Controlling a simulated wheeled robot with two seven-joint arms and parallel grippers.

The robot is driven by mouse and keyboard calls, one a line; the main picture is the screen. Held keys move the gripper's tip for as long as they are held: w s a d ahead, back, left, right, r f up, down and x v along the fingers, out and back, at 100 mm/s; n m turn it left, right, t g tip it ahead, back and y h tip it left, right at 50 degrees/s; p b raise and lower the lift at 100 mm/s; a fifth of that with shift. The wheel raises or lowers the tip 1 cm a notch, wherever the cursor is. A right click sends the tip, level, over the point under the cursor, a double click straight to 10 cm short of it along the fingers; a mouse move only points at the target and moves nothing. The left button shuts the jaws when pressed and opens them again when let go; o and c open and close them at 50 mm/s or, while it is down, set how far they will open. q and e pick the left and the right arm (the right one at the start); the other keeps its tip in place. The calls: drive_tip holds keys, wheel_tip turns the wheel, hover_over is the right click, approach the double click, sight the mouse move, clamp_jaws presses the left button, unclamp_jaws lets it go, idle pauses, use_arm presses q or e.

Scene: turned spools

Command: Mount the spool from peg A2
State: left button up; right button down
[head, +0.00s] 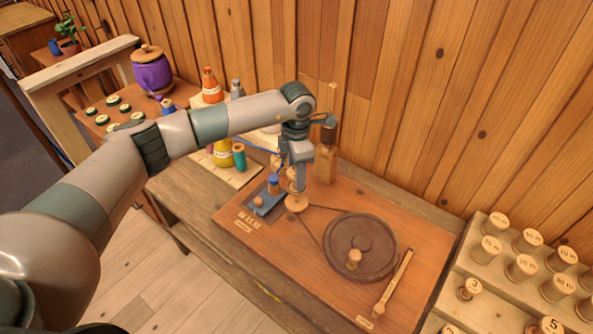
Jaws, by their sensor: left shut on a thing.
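My left gripper (298,180) points down over the winder board (395,225), just above a small wooden pulley disc (297,203). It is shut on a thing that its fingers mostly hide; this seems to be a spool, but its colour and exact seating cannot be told. A blue thread (262,149) runs to the gripper from the left. On the pale peg board (243,176) behind my arm stand an orange spool (211,90), a yellow spool (222,154) and a teal spool (239,158). I cannot read peg labels. My right gripper is out of view.
A dark flywheel (360,246) with a belt lies to the right, beside a wooden lever (394,282). A rack (460,315) at right holds several marked wooden pieces.

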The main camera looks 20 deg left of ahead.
use_arm(q)
wheel_tip(320, 180, down, 2)
drive_tip(key=shift+f+b, duration=0.2)
drive_tip(key=shift+b, duration=0.1)
drive_tip(key=shift+f+b, duration=0.9)
drive_tip(key=shift+f+b, duration=0.25)
drive_tip(key=shift+b, duration=0.15)
drive_tip(key=shift+b, duration=0.7)
idle(1.1)
drive_tip(key=shift+f+b, duration=0.55)
drive_tip(key=shift+f, duration=0.1)
idle(0.4)
drive_tip(key=o, duration=0.8)
drive_tip(key=shift+c, duration=0.2)
drive_tip(key=shift+r, duration=0.15)
